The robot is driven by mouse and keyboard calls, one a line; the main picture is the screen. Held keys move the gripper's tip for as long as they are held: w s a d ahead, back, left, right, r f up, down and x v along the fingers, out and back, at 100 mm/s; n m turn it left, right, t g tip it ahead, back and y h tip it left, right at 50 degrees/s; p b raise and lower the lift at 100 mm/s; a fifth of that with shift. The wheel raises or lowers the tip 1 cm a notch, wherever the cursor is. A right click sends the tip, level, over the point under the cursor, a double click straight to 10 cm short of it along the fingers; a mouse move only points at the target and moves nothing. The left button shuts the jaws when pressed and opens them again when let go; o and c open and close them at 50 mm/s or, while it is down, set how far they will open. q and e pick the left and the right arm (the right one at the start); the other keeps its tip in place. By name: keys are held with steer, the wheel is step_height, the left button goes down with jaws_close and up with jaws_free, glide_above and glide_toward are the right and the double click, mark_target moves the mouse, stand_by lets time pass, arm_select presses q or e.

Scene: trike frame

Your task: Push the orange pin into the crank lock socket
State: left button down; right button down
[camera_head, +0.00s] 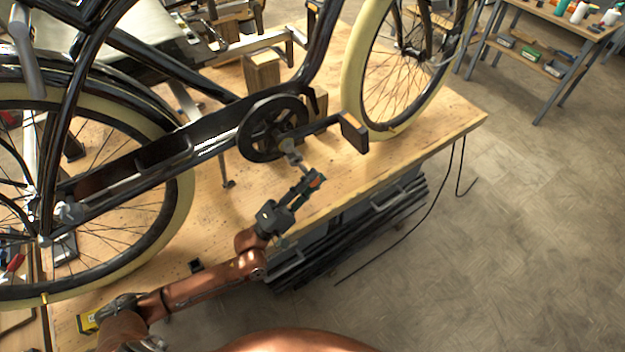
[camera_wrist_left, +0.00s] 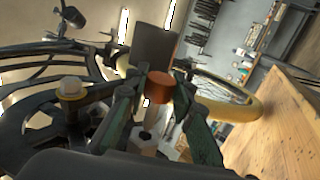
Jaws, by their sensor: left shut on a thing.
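My left gripper (camera_head: 306,184) is at the front edge of the wooden bench, just below and right of the bicycle's crank. It is shut on the orange pin (camera_head: 316,182), a small orange piece at its fingertips. In the left wrist view the orange pin (camera_wrist_left: 158,88) shows as a round-topped cylinder between the two dark green fingers. The black chainring and crank (camera_head: 268,130) are up and left of the gripper. My right gripper is not in view.
A black pedal (camera_head: 354,133) stands out to the right of the crank, above the gripper. The cream-tyred front wheel (camera_head: 352,75) and rear wheel (camera_head: 180,215) flank it. Wooden blocks (camera_head: 262,72) stand behind the frame. The floor (camera_head: 500,240) at right is clear.

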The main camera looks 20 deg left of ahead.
mark_target(306, 170)
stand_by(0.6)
arm_select(q)
steer(key=shift+w+a+b, duration=0.35)
steer(key=shift+w+a, duration=0.35)
steer(key=shift+a, duration=0.15)
steer(key=shift+w+a+b, duration=0.5)
steer(key=shift+w+a, duration=0.2)
steer(key=shift+a, duration=0.25)
steer(key=c, duration=1.6)
jaws_free()
steer(key=shift+s+d+r+p, duration=0.1)
steer(key=shift+s+d+p, duration=0.25)
steer(key=shift+d, duration=0.15)
steer(key=s+d+p, duration=0.1)
steer(key=s+d, duration=0.1)
steer(key=s+d+p, duration=0.1)
steer(key=d, duration=0.1)
steer(key=s+d, duration=0.2)
steer(key=d, duration=0.1)
steer(key=shift+s+d+p, duration=0.1)
steer(key=shift+s+p, duration=0.2)
steer(key=shift+p, duration=0.1)
